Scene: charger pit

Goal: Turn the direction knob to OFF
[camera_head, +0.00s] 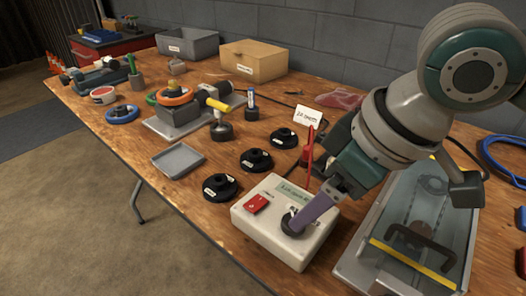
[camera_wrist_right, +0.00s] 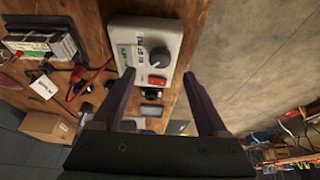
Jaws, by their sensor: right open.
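The white control box (camera_head: 246,226) sits near the front edge of the workbench. It bears a dark round direction knob (camera_head: 289,223), a red rocker switch (camera_head: 256,203) and a small greenish display (camera_head: 292,190). In the right wrist view the knob (camera_wrist_right: 159,56) and the red switch (camera_wrist_right: 157,80) show plainly; the knob's labels are too small to read. My right gripper (camera_wrist_right: 160,76) is open and empty, its two purple fingers apart, with the knob seen beyond and between the tips. In the head view one finger overlaps the knob; contact cannot be told. My left gripper is not in view.
Black round bases (camera_head: 220,186) stand left of the box, with a grey tray (camera_head: 177,160) beyond. A red probe (camera_head: 310,150) stands behind the box. A clear-lidded case (camera_head: 375,278) lies close on the right. Bins stand at the back.

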